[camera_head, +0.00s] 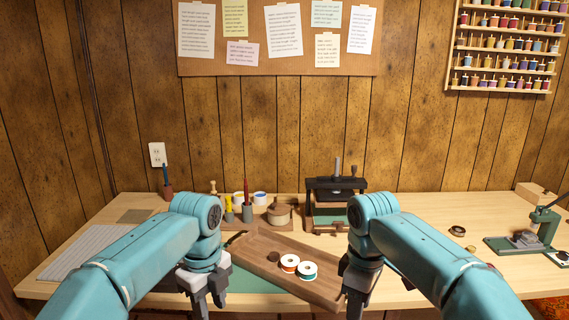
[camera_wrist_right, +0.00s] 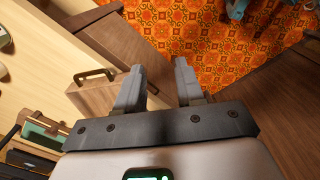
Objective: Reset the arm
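My left arm comes in from the left of the head view. Its gripper (camera_head: 208,298) points down near the table's front edge, with two grey fingers slightly apart and nothing seen between them. My right arm comes in from the right. Its gripper (camera_head: 356,302) points down beside the right end of the wooden tray and is partly hidden by the arm. In the right wrist view the right gripper (camera_wrist_right: 160,82) has its fingers apart with nothing between them.
The wooden tray (camera_head: 262,262) on the table holds two spools, one with orange (camera_head: 289,263) and one with teal (camera_head: 307,270). A black press (camera_head: 335,190) stands behind it. A green device (camera_head: 530,238) is at right. Patterned orange flooring (camera_wrist_right: 215,40) shows below.

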